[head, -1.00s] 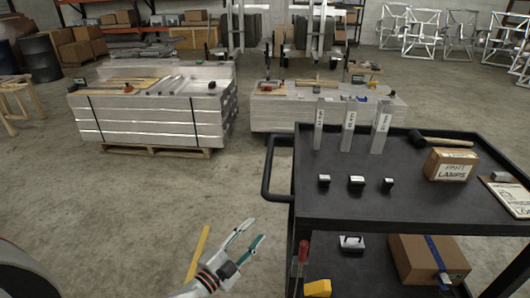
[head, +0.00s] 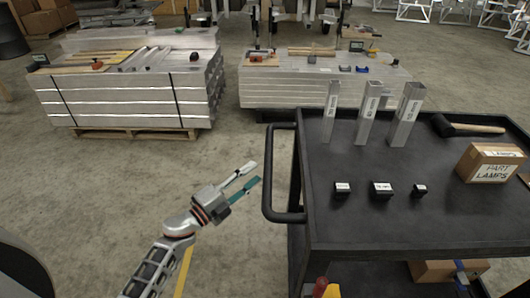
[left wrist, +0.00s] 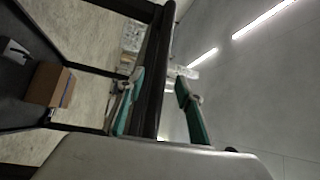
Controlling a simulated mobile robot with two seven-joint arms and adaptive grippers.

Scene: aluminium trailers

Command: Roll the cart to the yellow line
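The black two-shelf cart (head: 310,225) stands at the right, with its loop handle (head: 268,180) on its left end. My left gripper (head: 253,174) is open, just left of the handle, its teal-lined fingers pointing up and right. In the left wrist view, a black bar (left wrist: 157,75), apparently the handle, runs between the open fingers (left wrist: 158,98); contact cannot be told. A yellow line (head: 184,272) lies on the floor at lower left, partly hidden by my left arm. My right gripper is not in view.
The cart carries upright metal tubes (head: 368,118), small black labelled blocks (head: 381,188), a mallet (head: 465,127) and a lamp box (head: 492,163); another box (head: 440,270) sits below. Pallets of metal stock (head: 125,98) (head: 310,92) stand behind. Floor left of the cart is open.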

